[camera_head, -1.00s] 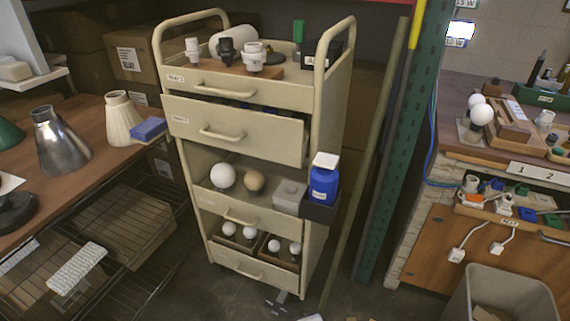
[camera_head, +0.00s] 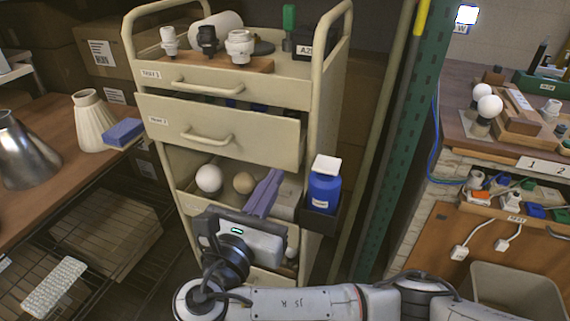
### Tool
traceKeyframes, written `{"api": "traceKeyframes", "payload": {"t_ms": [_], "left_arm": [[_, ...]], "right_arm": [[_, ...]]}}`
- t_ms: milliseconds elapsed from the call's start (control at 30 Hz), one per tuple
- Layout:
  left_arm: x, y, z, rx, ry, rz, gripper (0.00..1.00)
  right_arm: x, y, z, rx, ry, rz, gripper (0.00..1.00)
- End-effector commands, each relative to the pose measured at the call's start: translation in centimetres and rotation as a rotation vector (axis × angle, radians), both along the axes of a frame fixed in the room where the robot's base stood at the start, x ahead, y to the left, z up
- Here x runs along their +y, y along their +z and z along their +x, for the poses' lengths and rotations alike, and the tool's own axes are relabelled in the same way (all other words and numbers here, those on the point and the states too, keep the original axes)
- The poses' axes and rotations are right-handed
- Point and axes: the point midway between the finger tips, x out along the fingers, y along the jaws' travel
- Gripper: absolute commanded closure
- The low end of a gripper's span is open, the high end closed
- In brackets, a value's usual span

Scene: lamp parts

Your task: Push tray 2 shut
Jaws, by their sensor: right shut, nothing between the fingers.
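Tray 2 (camera_head: 262,142) is a cream drawer in the cart with a bar handle (camera_head: 206,140) and a small label at its left. It stands out from the cart front, with a gap above its front panel through which dark and blue items show. My right gripper (camera_head: 274,174) has purple fingers, shut and empty, pointing up. In the picture its tips are just below the right part of tray 2's lower edge, in front of the open shelf. I cannot tell whether they touch the tray. My left gripper is not in view.
Tray 1 (camera_head: 285,93) is shut above, under sockets on a wooden board (camera_head: 225,64). A blue bottle (camera_head: 324,190) stands in a side holder on the cart's right. White and tan bulbs (camera_head: 209,178) lie on the shelf. A lamp-shade table (camera_head: 60,182) is at left.

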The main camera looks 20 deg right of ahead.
Motion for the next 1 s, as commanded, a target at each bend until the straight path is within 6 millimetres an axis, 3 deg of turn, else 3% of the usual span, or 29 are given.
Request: {"api": "traceKeyframes", "payload": {"t_ms": [133,400,867,1000], "left_arm": [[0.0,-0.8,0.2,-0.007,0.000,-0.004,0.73],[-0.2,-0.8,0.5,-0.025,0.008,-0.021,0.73],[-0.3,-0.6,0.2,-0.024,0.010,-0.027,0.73],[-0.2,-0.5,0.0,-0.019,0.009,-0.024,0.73]], "right_arm": [[-2.0,-0.1,2.6,-0.006,-0.003,-0.004,1.00],[-3.8,-0.1,5.2,-0.001,-0.001,0.000,1.00],[-4.1,-0.1,5.7,0.002,0.001,0.002,1.00],[-3.3,0.1,7.2,0.000,0.025,0.001,1.00]]}}
